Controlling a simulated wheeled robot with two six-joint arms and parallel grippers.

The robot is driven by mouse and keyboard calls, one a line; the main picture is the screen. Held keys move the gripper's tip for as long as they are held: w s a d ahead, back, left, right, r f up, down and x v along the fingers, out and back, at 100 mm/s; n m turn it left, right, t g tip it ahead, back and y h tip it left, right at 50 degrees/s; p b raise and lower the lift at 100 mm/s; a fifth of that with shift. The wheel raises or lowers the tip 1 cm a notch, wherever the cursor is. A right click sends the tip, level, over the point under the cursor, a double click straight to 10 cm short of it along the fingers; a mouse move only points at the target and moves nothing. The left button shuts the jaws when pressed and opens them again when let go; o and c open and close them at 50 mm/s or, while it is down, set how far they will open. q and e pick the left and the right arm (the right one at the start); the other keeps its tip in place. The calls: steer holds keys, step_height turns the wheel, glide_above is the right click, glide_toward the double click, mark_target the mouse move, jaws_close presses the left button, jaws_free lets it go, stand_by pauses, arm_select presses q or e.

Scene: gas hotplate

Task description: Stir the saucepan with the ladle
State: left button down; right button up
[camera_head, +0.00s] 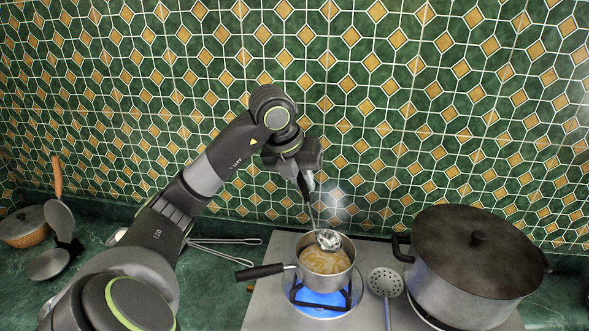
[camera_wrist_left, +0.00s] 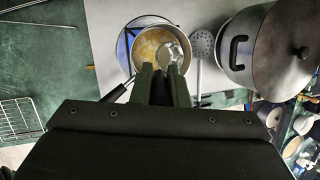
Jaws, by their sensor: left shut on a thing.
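The saucepan (camera_head: 312,271) stands on the lit burner at the front of the hotplate, its black handle pointing left. It holds a yellowish-brown liquid. My left gripper (camera_head: 304,183) is above and behind the pan, shut on the ladle (camera_head: 328,239), which hangs bowl down. The bowl overlaps the pan's back rim in the head view and seems above the liquid; its exact height I cannot tell. In the left wrist view, the gripper fingers (camera_wrist_left: 160,84) hide part of the ladle (camera_wrist_left: 173,55), and its bowl lies over the right part of the saucepan (camera_wrist_left: 143,27). My right gripper is not in view.
A large lidded pot (camera_head: 470,262) stands right on the hotplate (camera_head: 268,306). A skimmer (camera_head: 386,284) lies between it and the saucepan. Whisk-like wire utensils (camera_head: 222,248) lie on the counter to the left. The tiled wall (camera_head: 400,110) closes off the back.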

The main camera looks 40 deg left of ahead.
mark_target(305, 193)
arm_select(q)
steer(key=f+b, duration=0.3)
steer(key=shift+w+d+f, duration=0.1)
steer(key=shift+d+f, duration=0.05)
steer(key=shift+d, duration=0.05)
step_height(305, 193, down, 4)
steer(key=b, duration=0.3)
steer(key=shift+r, duration=0.25)
